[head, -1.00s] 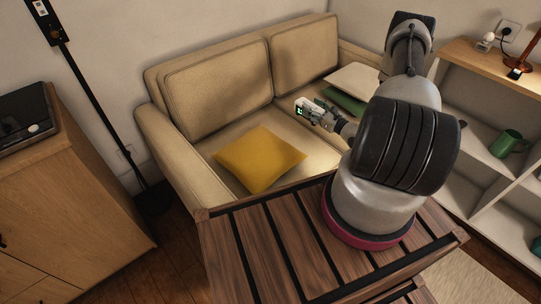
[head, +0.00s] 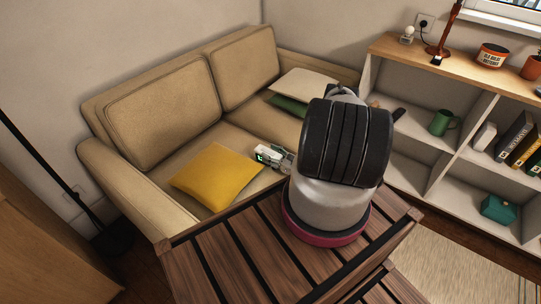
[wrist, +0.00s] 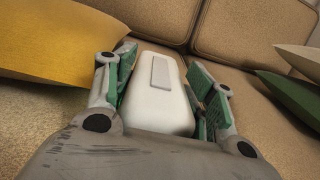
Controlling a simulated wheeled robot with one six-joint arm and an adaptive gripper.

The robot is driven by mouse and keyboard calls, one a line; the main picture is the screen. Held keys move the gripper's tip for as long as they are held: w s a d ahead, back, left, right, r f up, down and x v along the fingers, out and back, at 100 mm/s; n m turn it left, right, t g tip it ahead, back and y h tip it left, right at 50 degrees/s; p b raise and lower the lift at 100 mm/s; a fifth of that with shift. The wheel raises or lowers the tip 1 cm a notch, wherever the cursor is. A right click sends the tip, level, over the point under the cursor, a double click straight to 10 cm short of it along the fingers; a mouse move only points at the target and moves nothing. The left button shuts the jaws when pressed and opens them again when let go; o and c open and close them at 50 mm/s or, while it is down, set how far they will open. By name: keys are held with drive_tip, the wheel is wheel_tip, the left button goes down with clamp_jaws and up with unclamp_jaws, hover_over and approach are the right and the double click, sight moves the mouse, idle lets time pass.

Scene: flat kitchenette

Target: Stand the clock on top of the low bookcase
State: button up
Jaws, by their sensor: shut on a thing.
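The clock (head: 264,153) is a small white block with a dark lit display on its left end in the head view. My gripper (head: 277,156) is shut on it and holds it over the sofa seat, right of the yellow cushion. In the wrist view the clock's white body (wrist: 160,98), with a grey panel, lies between the two green-padded fingers (wrist: 160,90). The low bookcase (head: 419,59) stands at the right with a wooden top and pale shelves. My arm hides part of its left side.
On the bookcase top are a bulb-like item (head: 407,36), a reddish-brown lamp stand (head: 440,45), a tin (head: 492,56) and a pot (head: 533,67). Bare wood shows along its front. The sofa (head: 165,112), yellow cushion (head: 217,176) and slatted wooden table (head: 245,262) surround my arm.

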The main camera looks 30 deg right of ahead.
drive_tip(key=shift+f, duration=0.15)
drive_tip(key=o, duration=1)
